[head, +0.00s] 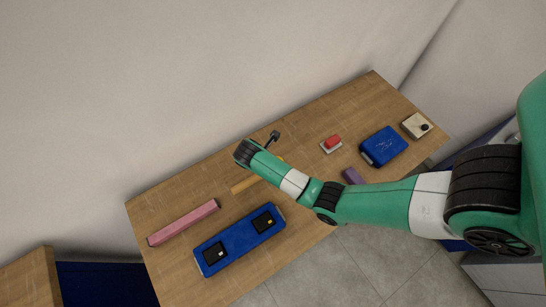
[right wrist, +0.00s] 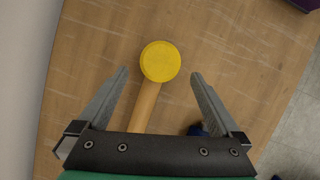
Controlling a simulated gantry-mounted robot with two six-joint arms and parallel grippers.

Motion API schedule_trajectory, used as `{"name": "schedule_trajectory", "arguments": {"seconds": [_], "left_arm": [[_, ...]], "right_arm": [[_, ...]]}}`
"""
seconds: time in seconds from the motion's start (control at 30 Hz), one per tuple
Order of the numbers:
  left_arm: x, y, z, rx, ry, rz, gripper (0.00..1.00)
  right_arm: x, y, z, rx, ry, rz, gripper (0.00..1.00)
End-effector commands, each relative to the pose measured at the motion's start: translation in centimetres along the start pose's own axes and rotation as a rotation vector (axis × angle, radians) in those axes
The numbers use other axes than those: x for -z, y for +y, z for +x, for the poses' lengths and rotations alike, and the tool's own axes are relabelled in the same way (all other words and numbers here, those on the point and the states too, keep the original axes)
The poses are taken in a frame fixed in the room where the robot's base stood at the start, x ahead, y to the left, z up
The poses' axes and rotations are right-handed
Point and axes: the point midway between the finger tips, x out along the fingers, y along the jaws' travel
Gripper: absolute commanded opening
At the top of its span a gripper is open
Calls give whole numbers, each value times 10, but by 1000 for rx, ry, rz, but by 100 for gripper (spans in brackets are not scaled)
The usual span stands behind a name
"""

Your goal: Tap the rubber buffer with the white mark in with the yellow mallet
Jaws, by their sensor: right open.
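The yellow mallet lies on the wooden table; its handle (head: 243,186) shows left of my right arm in the head view, and the arm hides much of the rest. In the right wrist view its round yellow head (right wrist: 160,62) is between the fingertips of my right gripper (right wrist: 161,73), with the wooden handle (right wrist: 146,104) running back between the fingers. This gripper is open and empty; its height above the mallet is unclear. A blue block (head: 238,241) holds two black buffers, one with a white mark (head: 214,253) and one with a yellow mark (head: 264,221). My left gripper is out of view.
A pink bar (head: 184,223) lies left of the mallet. To the right are a red-and-white item (head: 332,143), a purple block (head: 352,176), a blue case (head: 385,146) and a beige box with a black knob (head: 416,125). A wall runs behind the table.

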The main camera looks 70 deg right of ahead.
Motion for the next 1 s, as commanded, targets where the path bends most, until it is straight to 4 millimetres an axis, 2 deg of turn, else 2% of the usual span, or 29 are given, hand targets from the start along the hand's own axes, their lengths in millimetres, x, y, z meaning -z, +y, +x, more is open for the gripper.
{"name": "schedule_trajectory", "arguments": {"seconds": [0.23, 0.33, 0.53, 0.57, 1.0], "left_arm": [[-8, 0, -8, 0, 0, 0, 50], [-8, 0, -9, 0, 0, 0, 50], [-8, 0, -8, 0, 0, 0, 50], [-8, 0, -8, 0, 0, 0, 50], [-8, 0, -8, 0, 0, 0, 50]], "right_arm": [[-1, -1, 43, 6, 0, 1, 100], [-1, 0, 50, 3, 0, 0, 100], [-2, 0, 49, 1, 1, 0, 100], [-2, 0, 49, 1, 0, 0, 96], [-2, 0, 49, 1, 0, 0, 17]]}}
